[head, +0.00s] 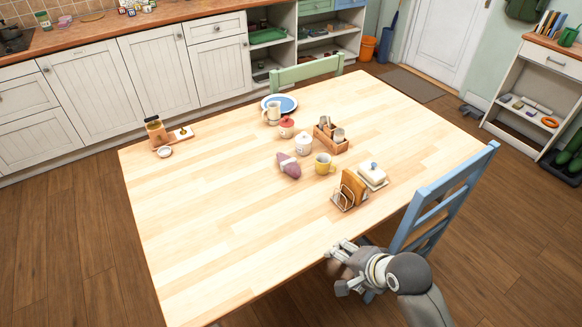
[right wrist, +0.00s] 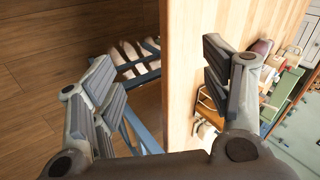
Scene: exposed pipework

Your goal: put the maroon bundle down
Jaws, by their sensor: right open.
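The maroon bundle (head: 289,165) lies on the wooden table (head: 205,215), left of the yellow mug (head: 324,164) and apart from my gripper. In the right wrist view, a maroon shape (right wrist: 261,47) at the upper right, partly hidden by a finger, looks like the bundle. My right gripper (head: 339,268) is open and empty at the table's near right edge, below the toast rack. The table edge runs between its fingers in the right wrist view (right wrist: 157,75). My left gripper is in neither view.
A toast rack (head: 350,191) and a butter dish (head: 372,176) stand between my right gripper and the other tableware. A blue chair (head: 440,200) stands at the right edge. A white canister (head: 303,144) is behind the bundle. The table's left and near parts are clear.

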